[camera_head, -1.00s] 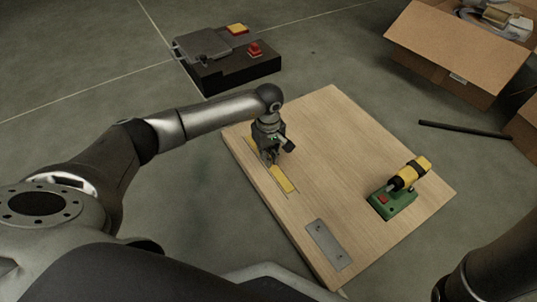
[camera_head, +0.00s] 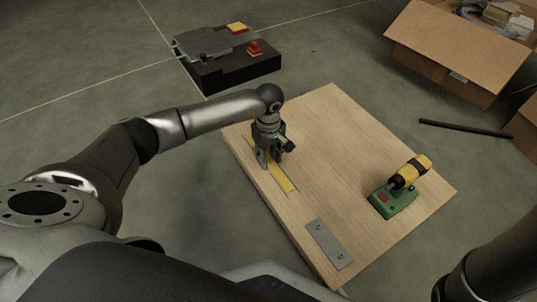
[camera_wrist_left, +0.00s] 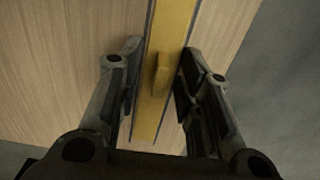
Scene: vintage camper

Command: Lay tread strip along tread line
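The yellow tread strip (camera_head: 284,180) lies along the left side of the wooden board, on the dark-lined tread line (camera_head: 290,196). In the left wrist view the strip (camera_wrist_left: 172,25) has a raised yellow tab (camera_wrist_left: 161,75), and dark lines run along both its edges. My left gripper (camera_head: 268,164) is low over the strip, pointing down. In the wrist view its fingers (camera_wrist_left: 158,60) stand on either side of the strip and tab, with gaps showing, so it is open. It hides part of the strip in the head view. My right gripper is out of view.
The wooden board (camera_head: 345,150) carries a grey metal plate (camera_head: 329,244) and a yellow tool on a green base (camera_head: 393,199). A black box with a red button (camera_head: 235,68) stands behind. A cardboard box (camera_head: 455,50) and dark rod (camera_head: 465,129) lie right.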

